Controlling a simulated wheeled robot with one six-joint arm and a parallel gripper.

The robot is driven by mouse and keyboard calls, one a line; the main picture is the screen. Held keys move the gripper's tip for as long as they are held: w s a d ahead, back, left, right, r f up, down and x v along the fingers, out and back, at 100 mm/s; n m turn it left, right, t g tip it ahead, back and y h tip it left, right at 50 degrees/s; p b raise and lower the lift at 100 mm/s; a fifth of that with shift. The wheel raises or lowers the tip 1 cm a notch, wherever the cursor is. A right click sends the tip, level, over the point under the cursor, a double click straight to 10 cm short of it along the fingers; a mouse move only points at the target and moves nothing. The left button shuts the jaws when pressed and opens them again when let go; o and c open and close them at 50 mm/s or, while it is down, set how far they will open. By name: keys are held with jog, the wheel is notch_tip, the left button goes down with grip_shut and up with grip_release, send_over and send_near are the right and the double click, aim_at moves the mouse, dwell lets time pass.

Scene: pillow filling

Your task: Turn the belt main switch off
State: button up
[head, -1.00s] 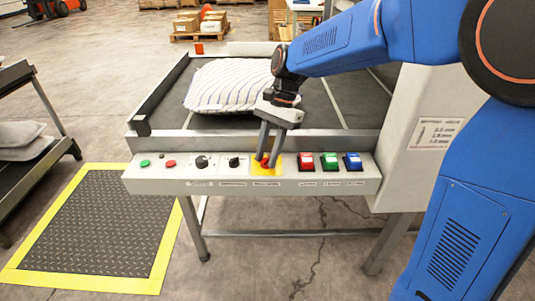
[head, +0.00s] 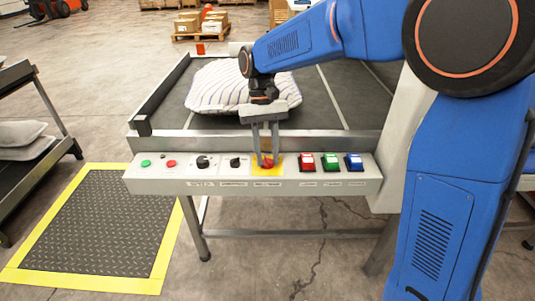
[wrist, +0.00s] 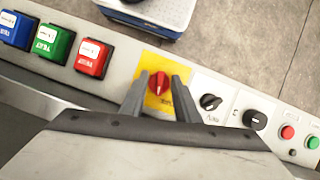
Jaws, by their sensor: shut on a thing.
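The belt main switch is a red rotary knob (head: 267,162) on a yellow plate (head: 261,171) in the control panel at the front of the belt. In the wrist view the knob (wrist: 158,84) stands between my two fingertips, its ridge roughly upright in the picture. My gripper (head: 267,163) reaches down to the panel and is shut on the knob, one finger on each side. It also shows in the wrist view (wrist: 159,92). The fingers hide part of the plate and its lettering.
Two black knobs (head: 202,162) (head: 235,161) sit left of the switch, with green (head: 145,163) and red (head: 171,164) buttons beyond. Red (head: 306,162), green (head: 330,162) and blue (head: 354,162) square buttons sit close on its right. A striped pillow (head: 215,86) lies on the belt behind.

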jog(key=n+h, duration=0.1)
jog(key=n, duration=0.2)
jog(key=n+t+h, duration=0.1)
jog(key=n, duration=0.2)
jog(key=shift+a, duration=0.1)
jog(key=shift+n, duration=0.3)
dwell(0.3)
jog(key=o, duration=1)
jog(key=v, duration=1.7)
jog(key=shift+s+a+r, duration=0.2)
jog(key=shift+s+a, duration=0.05)
jog(key=shift+a, duration=0.05)
